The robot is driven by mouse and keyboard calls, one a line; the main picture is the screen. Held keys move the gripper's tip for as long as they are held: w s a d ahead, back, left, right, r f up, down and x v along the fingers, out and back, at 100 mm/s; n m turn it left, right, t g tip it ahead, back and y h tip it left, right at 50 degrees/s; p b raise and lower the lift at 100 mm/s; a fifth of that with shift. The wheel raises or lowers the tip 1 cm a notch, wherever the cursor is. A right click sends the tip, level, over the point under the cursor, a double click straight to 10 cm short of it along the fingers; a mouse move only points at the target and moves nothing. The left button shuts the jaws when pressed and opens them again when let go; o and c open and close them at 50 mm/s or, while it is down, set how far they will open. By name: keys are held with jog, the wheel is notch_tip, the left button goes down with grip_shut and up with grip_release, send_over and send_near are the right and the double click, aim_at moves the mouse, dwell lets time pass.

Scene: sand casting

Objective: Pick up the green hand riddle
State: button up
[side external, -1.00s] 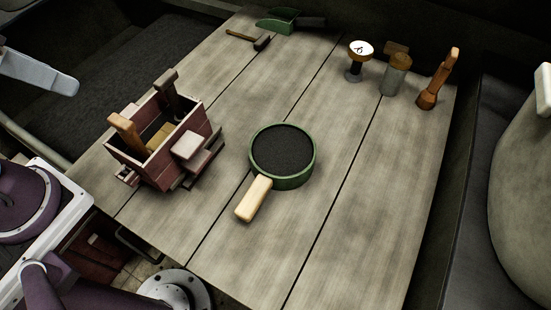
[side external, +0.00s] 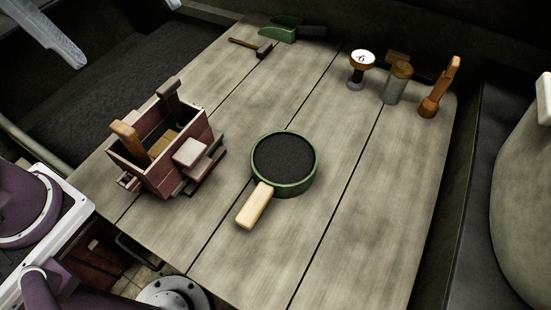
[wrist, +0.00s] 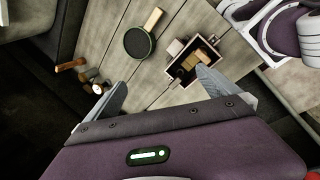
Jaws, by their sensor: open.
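The green hand riddle (side external: 309,184) lies flat on the table, right of the wooden box, with a green rim, dark mesh and a pale wooden handle (side external: 255,206) pointing to the lower left. In the wrist view the riddle (wrist: 151,50) shows beyond my fingers, handle pointing up and right. My gripper (wrist: 160,76) is open and empty, its two grey fingers wide apart and well away from the riddle. In the side view only part of a grey finger shows at the top left corner.
A reddish wooden box (side external: 150,180) with tools stands left of the riddle. A hammer (side external: 264,50) and green scoop (side external: 284,28) lie at the far edge. A round-topped tool (side external: 361,58), grey cylinder (side external: 395,88) and orange-brown tool (side external: 432,105) stand far right. Table around the riddle is clear.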

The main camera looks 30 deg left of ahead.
jog(key=w+d+f+n+g, duration=0.2)
jog(key=d+f+n+g, duration=0.1)
jog(key=d+n, duration=0.8)
jog(key=m, duration=0.2)
send_near(260, 202)
jog(key=x, duration=0.9)
jog(key=shift+a+f, duration=0.1)
jog(key=shift+f, duration=0.05)
jog(key=c, duration=1.9)
jog(key=v, duration=0.3)
jog(key=d+v, duration=0.1)
jog(key=v, duration=0.2)
jog(key=d+v, duration=0.1)
jog(key=v, duration=0.3)
jog(key=shift+s+d+r, duration=0.2)
jog(key=shift+s+r, duration=0.05)
jog(key=shift+s, duration=0.1)
jog(key=shift+c, duration=0.2)
